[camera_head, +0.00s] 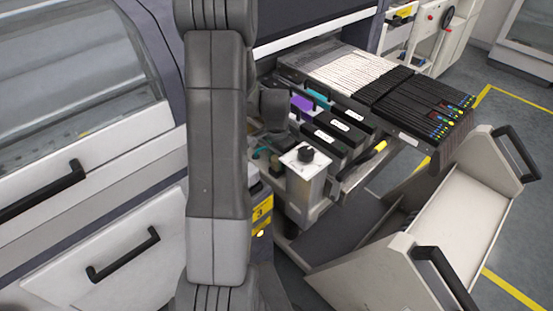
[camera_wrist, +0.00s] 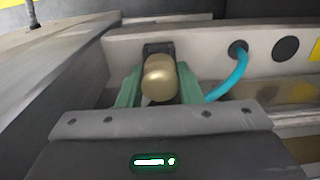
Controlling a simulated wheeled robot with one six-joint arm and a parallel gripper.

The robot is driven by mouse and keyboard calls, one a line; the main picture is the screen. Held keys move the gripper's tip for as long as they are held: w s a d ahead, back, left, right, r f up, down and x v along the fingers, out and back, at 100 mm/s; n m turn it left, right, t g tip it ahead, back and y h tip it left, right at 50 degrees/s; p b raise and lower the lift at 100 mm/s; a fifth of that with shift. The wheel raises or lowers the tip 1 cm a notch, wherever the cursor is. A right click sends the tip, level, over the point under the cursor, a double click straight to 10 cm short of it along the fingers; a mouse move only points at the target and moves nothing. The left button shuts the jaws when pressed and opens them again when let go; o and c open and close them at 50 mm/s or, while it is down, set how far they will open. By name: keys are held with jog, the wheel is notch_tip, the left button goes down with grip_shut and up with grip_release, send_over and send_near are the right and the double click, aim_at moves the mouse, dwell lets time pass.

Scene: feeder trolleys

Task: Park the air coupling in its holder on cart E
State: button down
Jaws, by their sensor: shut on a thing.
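The air coupling (camera_wrist: 160,82) is a rounded brass-coloured piece in the middle of the wrist view. My gripper (camera_wrist: 160,92) has its two green fingers on either side of it and is shut on it. A black holder (camera_wrist: 158,47) on a pale panel shows just behind the coupling. I cannot tell whether the coupling is seated in it or only in front of it. A blue hose (camera_wrist: 238,70) runs from a dark port on the panel down behind my gripper. In the head view my arm hides the gripper, coupling and holder.
A second dark round port (camera_wrist: 286,49) is right of the hose. In the head view, a feeder cart (camera_head: 409,141) with black and white feeders stands right of my arm. A pale trolley (camera_head: 465,215) with black handles is in front. Machine panels (camera_head: 95,245) fill the left.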

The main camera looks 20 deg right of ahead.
jog(key=c, duration=0.9)
grip_release()
jog(key=shift+c, duration=0.2)
notch_tip(320, 180, up, 14)
jog(key=shift+f, duration=0.15)
notch_tip(320, 180, down, 14)
jog(key=shift+r, duration=0.4)
jog(key=shift+f, duration=0.1)
